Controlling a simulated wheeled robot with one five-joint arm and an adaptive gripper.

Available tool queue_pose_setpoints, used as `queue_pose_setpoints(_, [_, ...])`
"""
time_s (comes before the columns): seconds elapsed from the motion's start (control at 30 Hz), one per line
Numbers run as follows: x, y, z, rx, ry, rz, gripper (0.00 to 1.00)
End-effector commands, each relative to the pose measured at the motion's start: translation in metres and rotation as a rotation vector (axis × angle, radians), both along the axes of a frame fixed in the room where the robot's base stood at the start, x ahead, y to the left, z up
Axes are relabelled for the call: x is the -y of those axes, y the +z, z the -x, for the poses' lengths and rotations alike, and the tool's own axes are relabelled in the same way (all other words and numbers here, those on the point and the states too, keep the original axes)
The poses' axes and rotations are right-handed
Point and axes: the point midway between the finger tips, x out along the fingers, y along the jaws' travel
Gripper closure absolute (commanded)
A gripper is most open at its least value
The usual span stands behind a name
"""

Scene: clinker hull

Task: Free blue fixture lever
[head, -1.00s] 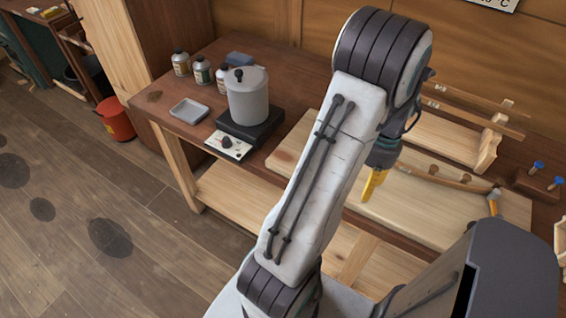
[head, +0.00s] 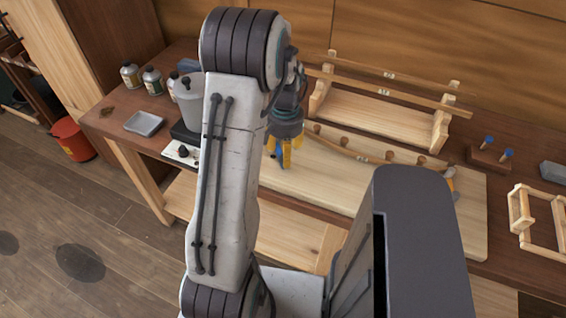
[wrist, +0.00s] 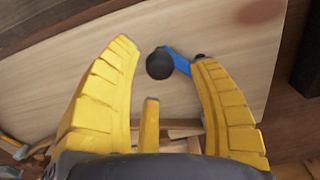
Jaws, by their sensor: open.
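The blue lever (wrist: 179,62) shows in the wrist view as a short blue bar with a round black knob (wrist: 160,64) at its end, over a pale wooden board (wrist: 250,95). My gripper (wrist: 164,54) is open. Its yellow fingers stand either side of the knob in the picture, and the right fingertip overlaps part of the blue bar. I cannot tell whether anything touches. In the head view my gripper (head: 283,153) points down over the left part of the board (head: 345,200).
A grey pot (head: 188,100), partly behind my arm, stands at the left with bottles and a shallow tray (head: 144,123). A wooden rack (head: 380,113) stands behind the board. Blue-topped pegs (head: 507,154) and a wooden frame (head: 540,222) are at the right.

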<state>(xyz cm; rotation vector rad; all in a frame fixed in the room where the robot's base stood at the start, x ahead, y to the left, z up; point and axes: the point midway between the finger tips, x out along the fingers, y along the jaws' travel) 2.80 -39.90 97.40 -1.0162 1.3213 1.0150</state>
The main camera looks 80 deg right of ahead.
Motion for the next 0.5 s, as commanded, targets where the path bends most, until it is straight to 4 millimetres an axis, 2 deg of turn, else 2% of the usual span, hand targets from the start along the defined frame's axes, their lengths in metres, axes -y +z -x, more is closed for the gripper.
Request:
queue_pose_setpoints(0.3, [-0.001, -0.039, 0.000, 0.000, 0.001, -0.003, 0.45])
queue_pose_setpoints(0.5, [-0.001, -0.052, 0.000, 0.001, 0.001, -0.003, 0.45])
